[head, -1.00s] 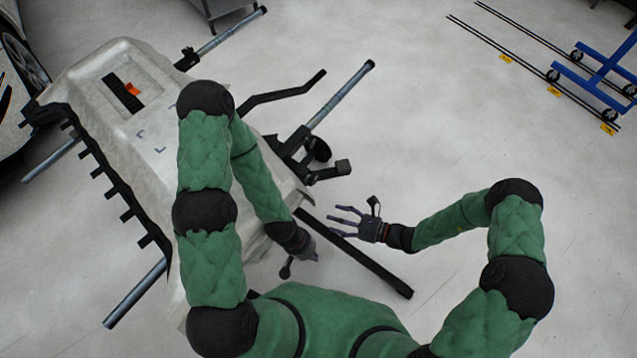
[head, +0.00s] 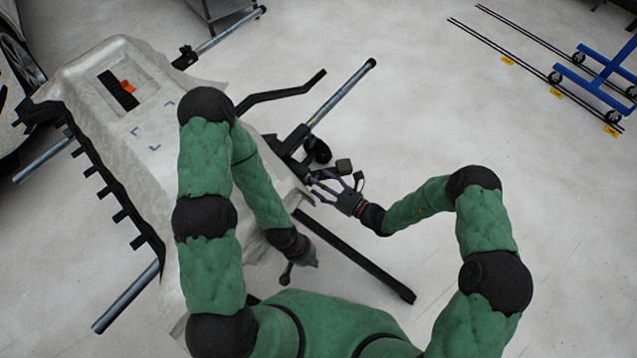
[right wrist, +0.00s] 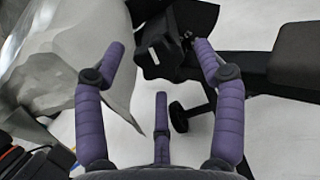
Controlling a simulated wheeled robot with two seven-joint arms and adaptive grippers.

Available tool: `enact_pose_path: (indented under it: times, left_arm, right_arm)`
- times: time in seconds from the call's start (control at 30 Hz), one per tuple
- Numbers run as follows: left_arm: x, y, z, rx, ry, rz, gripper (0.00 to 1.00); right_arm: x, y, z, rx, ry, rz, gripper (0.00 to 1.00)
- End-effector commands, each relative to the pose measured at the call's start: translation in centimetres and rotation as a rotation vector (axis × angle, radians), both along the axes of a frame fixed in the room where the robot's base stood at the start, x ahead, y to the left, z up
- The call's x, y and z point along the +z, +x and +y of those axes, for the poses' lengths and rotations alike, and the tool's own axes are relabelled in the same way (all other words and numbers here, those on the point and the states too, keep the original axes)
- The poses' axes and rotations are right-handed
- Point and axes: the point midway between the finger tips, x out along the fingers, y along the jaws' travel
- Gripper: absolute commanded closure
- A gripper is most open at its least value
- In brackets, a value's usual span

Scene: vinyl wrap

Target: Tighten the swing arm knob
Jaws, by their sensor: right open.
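The black swing arm joint (head: 294,168) sits at the right edge of the pale draped panel, with a dark pad (head: 344,166) at its outer end.
The large pale panel (head: 85,75) rests on a frame with steel tubes (head: 340,95) and a long black bar (head: 360,262). A bent black bar (head: 282,93) sticks out above the joint. Bare floor (head: 450,110) lies to the right; a blue trolley (head: 592,82) stands far right.

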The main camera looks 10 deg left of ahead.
Motion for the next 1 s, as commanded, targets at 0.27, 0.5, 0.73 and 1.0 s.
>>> enact_pose_path:
  times: [0.27,0.5,0.73,1.0]
  left_arm:
    - [-0.5,0.0,0.0,0.000,0.000,0.000,1.00]
    - [-0.4,0.0,0.0,0.000,0.000,0.000,1.00]
    - [-0.4,0.0,0.0,0.000,0.000,0.000,1.00]
    - [0.6,0.0,0.0,0.000,0.000,0.000,1.00]
  right_arm:
    - [0.0,0.5,1.2,0.000,0.001,0.002,0.30]
    - [0.0,0.5,1.2,0.000,0.001,0.002,0.41]
    - [0.0,0.5,1.2,0.000,-0.001,0.001,0.87]
    - [0.2,0.5,1.2,-0.001,0.026,0.066,0.87]
